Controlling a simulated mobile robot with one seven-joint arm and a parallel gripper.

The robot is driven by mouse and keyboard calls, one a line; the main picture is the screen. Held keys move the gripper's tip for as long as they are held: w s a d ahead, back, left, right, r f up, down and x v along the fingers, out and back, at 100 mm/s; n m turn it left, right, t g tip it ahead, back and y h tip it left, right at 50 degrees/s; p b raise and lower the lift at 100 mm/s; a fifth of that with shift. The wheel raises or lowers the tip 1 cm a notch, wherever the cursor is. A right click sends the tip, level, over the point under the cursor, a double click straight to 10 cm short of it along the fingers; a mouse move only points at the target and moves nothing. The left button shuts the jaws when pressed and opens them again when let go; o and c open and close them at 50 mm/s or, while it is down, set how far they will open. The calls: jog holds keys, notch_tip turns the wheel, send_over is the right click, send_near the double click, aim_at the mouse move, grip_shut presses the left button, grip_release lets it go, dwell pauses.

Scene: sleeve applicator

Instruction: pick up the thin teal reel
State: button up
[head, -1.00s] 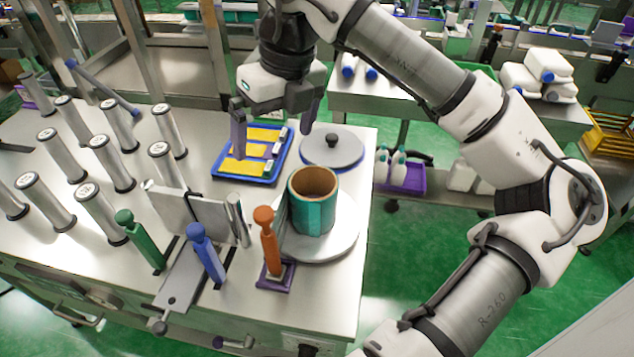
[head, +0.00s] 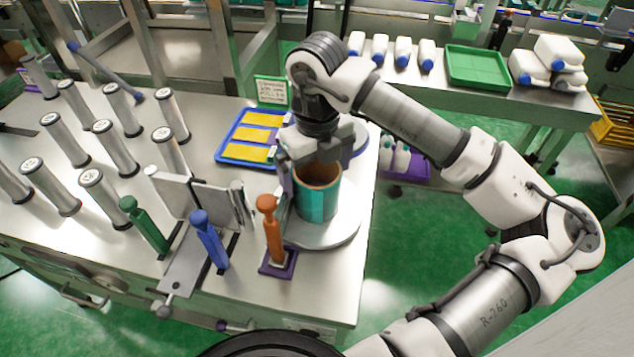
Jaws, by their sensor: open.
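The teal reel (head: 318,205) stands upright on a round grey plate (head: 335,235) at the right end of the steel table. It has a brown inside and a lighter teal band on its side. My gripper (head: 313,172) is open directly above and around the reel's top, pointing down. One finger shows beside the reel's left side; the other is mostly hidden. The gripper body covers part of the reel's far rim. I cannot tell whether the fingers touch it.
An orange-handled tool (head: 271,230) stands close in front of the reel, left of the plate. Blue (head: 209,240) and green (head: 144,225) handles stand further left, with several metal posts behind.

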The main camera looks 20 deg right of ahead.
jog(key=shift+f, duration=1.35)
jog(key=c, duration=1.1)
jog(key=shift+r, duration=0.15)
notch_tip(320, 180, up, 20)
jog(key=shift+f+b, duration=0.1)
jog(key=shift+b, duration=0.9)
